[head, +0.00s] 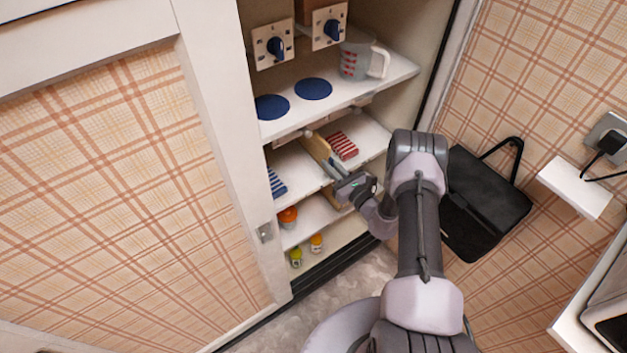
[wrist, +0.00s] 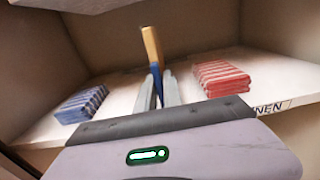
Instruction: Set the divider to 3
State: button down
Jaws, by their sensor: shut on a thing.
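The divider (head: 317,146) is a thin upright tan board with a blue part, on the middle shelf of the cupboard. In the wrist view the divider (wrist: 151,45) stands between two folded striped stacks, leaning slightly. My gripper (head: 332,165) reaches into the shelf from the front right and is shut on the divider. Its two grey fingers (wrist: 158,88) flank the blue part in the wrist view. The divider's lower end is hidden by the fingers. I cannot read any scale or number by it.
A blue-striped stack (wrist: 81,104) lies left of the divider, a red-striped stack (wrist: 220,78) right of it. The shelf edge carries a partly cut-off linen label (wrist: 268,107). A measuring jug (head: 357,61) stands on the shelf above. An orange item (head: 288,215) is below.

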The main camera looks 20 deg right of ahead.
jog(key=shift+w+d, duration=0.25)
jog(key=shift+d, duration=0.6)
jog(key=c, duration=1.5)
grip_release()
jog(key=shift+d, duration=0.2)
jog(key=p+v, duration=0.4)
jog(key=v, duration=1.3)
jog(key=shift+s+a, duration=0.1)
jog(key=shift+s, duration=0.1)
jog(key=shift+w+r, duration=0.1)
jog(key=shift+r, duration=0.05)
